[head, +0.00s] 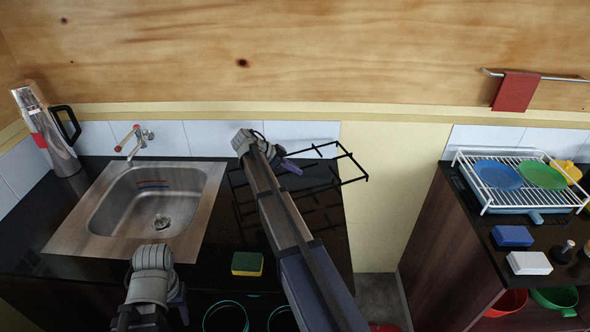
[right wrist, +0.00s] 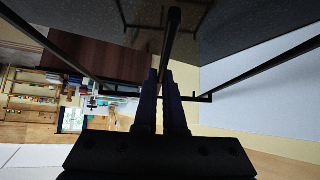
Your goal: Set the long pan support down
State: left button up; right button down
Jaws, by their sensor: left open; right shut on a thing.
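The long pan support (head: 347,157) is a black wire frame in the head view, near the back wall at the counter's right end. Part of it sticks out past the counter edge. My right gripper (head: 287,163) is shut on one of its bars, and the arm hides part of the frame. In the right wrist view the fingers (right wrist: 166,98) close on a dark bar of the pan support (right wrist: 172,42). A dark grid pattern shows on the glossy counter (head: 215,225) below. My left gripper (head: 178,303) is open and empty at the front, below the sink.
The sink (head: 133,205) and tap (head: 134,138) are to the left, with a steel flask (head: 50,135) in the corner. A sponge (head: 247,263) lies near the front edge. A gap separates this counter from the right one, which holds a dish rack (head: 500,200).

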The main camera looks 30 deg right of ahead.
jog(key=shift+s+r, duration=0.1)
jog(key=shift+r, duration=0.05)
notch_tip(320, 180, down, 7)
jog(key=b, duration=0.7)
jog(key=shift+r, duration=0.1)
dwell(0.4)
jog(key=c, duration=0.9)
grip_release()
